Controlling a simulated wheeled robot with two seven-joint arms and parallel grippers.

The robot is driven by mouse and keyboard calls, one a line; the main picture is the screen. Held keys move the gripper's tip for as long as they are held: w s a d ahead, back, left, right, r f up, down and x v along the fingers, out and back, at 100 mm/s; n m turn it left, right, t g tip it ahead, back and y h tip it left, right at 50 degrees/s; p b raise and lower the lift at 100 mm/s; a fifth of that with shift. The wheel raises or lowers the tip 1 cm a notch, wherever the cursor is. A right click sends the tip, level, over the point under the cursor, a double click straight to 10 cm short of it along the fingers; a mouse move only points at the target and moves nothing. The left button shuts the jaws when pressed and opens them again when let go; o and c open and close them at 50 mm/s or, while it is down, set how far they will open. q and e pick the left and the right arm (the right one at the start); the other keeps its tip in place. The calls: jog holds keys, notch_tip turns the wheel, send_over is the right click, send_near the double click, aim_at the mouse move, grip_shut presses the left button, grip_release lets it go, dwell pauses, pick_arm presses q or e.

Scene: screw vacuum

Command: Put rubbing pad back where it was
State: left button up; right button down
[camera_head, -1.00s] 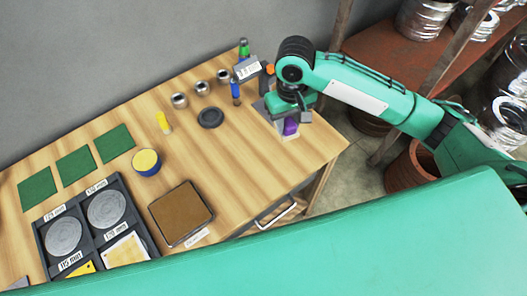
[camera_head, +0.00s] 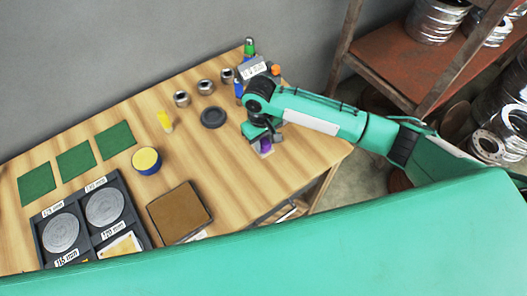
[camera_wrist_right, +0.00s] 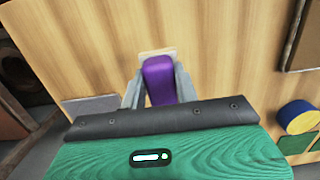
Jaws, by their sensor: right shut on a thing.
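The rubbing pad appears as a purple block (camera_head: 265,147) with a pale beige sole; it also shows in the right wrist view (camera_wrist_right: 158,80). My right gripper (camera_head: 263,138) is shut on it, with a grey finger on each side of the purple part (camera_wrist_right: 159,88). The pad is over the right part of the wooden table (camera_head: 300,158). I cannot tell whether its sole touches the wood. My left gripper is not in view.
A grey flat plate (camera_wrist_right: 92,108) lies beside the gripper. A dark round disc (camera_head: 213,117), metal cups (camera_head: 182,98), a blue-yellow pot (camera_head: 146,161), a brown tray (camera_head: 179,211) and green squares (camera_head: 76,160) stand left. Bare wood lies between disc and brown tray.

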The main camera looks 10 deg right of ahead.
notch_tip(320, 180, down, 8)
jog(key=shift+r+p, duration=0.25)
jog(key=shift+p, duration=0.25)
jog(key=c, duration=1.1)
grip_release()
jog(key=shift+f, duration=0.1)
jog(key=shift+o, duration=0.2)
jog(key=r+b, duration=0.1)
jog(key=r, duration=0.3)
jog(key=r+b, duration=0.1)
jog(key=r, duration=0.3)
jog(key=w+r, duration=0.1)
jog(key=r, duration=0.3)
jog(key=shift+a+r+b, duration=0.15)
jog(key=shift+a+b, duration=0.05)
jog(key=shift+b, duration=0.2)
